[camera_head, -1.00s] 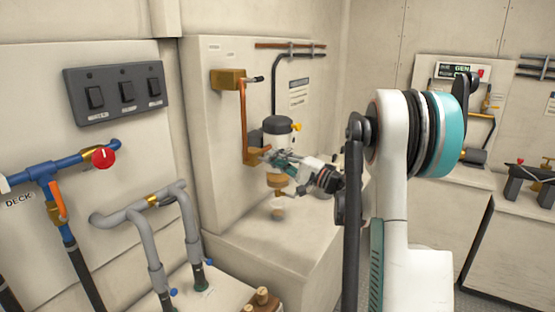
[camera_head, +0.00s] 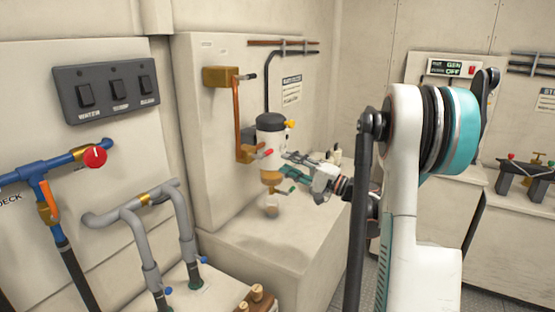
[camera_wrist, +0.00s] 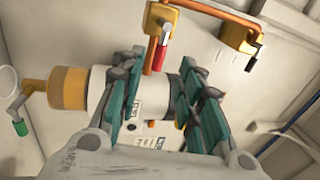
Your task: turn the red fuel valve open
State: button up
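The red fuel valve handle (camera_head: 263,153) sticks out to the right from the brass valve body (camera_head: 245,154) at the foot of a copper pipe. In the wrist view the red handle (camera_wrist: 160,57) lies just beyond the gap between the fingers, below its brass body (camera_wrist: 165,20). My gripper (camera_head: 284,165) is to the right of the handle, in front of the white fuel filter (camera_head: 271,152). In the wrist view my gripper (camera_wrist: 158,78) has its teal finger pads wide apart, with nothing held. The filter's white body (camera_wrist: 103,95) shows behind the fingers.
A brass block with a black-tipped lever (camera_head: 222,76) sits above on the same panel. The filter has a yellow knob (camera_head: 290,124) and a green-tipped drain lever (camera_wrist: 20,128). A red round knob (camera_head: 95,157) is on the left wall. The ledge (camera_head: 250,245) below is largely clear.

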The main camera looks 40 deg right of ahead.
jog(key=shift+v, duration=2.35)
jog(key=shift+w, duration=0.1)
